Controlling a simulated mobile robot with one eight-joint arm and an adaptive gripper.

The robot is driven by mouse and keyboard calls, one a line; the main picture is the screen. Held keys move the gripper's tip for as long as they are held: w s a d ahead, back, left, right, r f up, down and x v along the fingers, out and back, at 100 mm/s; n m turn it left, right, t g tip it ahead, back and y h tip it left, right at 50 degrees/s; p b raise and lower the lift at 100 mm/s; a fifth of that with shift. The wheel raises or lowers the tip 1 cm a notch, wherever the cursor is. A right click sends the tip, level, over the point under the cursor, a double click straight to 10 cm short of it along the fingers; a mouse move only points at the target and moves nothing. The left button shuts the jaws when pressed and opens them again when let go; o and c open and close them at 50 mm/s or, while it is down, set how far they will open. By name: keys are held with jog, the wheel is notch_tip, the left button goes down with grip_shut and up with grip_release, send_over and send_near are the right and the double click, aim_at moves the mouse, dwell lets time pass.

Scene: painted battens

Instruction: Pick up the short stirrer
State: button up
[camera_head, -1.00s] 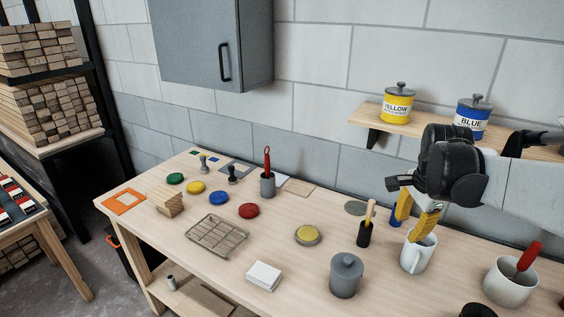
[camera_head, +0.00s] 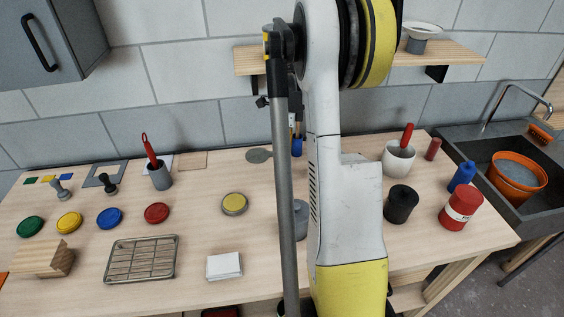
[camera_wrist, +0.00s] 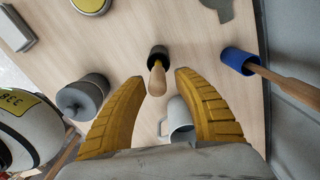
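My gripper (camera_wrist: 161,76) is open and empty in the wrist view. A wooden handle (camera_wrist: 157,80) stands in a small black holder (camera_wrist: 158,52) and shows between the fingertips; I cannot tell its distance. A white mug (camera_wrist: 180,116) is partly hidden by the right finger. Red handles show in the head view: one (camera_head: 407,135) in a white pot (camera_head: 397,158), one (camera_head: 149,150) in a grey cup (camera_head: 160,177). No label says which is the short stirrer. In the head view my arm hides the gripper, mug and black holder.
A blue holder (camera_wrist: 238,60) with a wooden-handled tool stands right in the wrist view, near the wall. A grey lidded pot (camera_wrist: 84,96) is left. A wire rack (camera_head: 142,258), white block (camera_head: 224,266), black pot (camera_head: 401,204) and red tin (camera_head: 461,207) stand on the bench.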

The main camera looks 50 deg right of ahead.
aim_at(284, 162)
jog(key=f, duration=0.2)
jog(key=f+b, duration=0.1)
jog(key=f, duration=0.2)
jog(key=shift+w+a+f, duration=0.25)
jog(key=shift+f, duration=0.05)
grip_shut()
